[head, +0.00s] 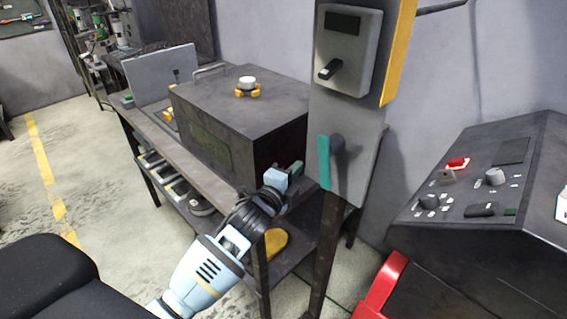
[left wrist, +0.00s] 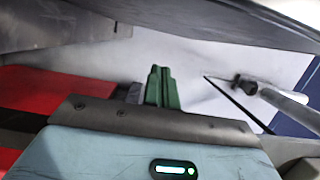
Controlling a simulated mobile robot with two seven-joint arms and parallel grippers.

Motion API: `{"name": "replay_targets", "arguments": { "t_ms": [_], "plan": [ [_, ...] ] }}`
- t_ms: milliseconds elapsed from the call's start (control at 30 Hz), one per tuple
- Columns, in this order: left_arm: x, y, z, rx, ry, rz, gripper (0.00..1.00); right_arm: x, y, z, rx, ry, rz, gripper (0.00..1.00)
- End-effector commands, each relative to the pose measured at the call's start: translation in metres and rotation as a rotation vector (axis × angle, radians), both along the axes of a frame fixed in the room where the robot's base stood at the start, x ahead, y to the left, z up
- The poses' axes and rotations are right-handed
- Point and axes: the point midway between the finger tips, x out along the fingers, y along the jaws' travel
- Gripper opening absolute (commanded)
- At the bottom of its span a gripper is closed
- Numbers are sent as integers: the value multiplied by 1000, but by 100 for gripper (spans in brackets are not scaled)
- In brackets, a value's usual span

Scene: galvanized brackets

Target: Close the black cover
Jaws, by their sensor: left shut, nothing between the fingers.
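A large dark box (head: 215,125) sits on the workbench, with a flat dark top and a metal handle (head: 210,69) at its back left. Which part is the black cover I cannot tell for sure. My left gripper (head: 296,169) is by the box's front right lower corner, beside the grey post. Its green fingers are together and empty; they also show in the left wrist view (left wrist: 162,88). In that view a dark slanted panel (left wrist: 225,20) hangs above the fingers, apart from them. My right gripper is in neither view.
A grey post (head: 345,120) with a switch box (head: 348,48) and teal-edged lever (head: 326,160) stands close right of my gripper. A sloped control console (head: 500,200) is at the right. Open floor (head: 100,180) lies left.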

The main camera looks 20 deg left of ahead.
Motion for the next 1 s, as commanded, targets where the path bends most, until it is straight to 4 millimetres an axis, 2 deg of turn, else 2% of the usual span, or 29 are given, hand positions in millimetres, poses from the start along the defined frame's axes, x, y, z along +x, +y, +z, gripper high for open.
{"name": "replay_targets", "arguments": {
  "t_ms": [133,333,1000],
  "plan": [
    [9,21,2,2,-2,2,0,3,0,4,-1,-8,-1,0],
    [14,35,1,1,-1,0,0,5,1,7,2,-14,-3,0],
    [20,37,-1,-1,0,0,0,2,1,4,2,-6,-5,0]
  ]
}}
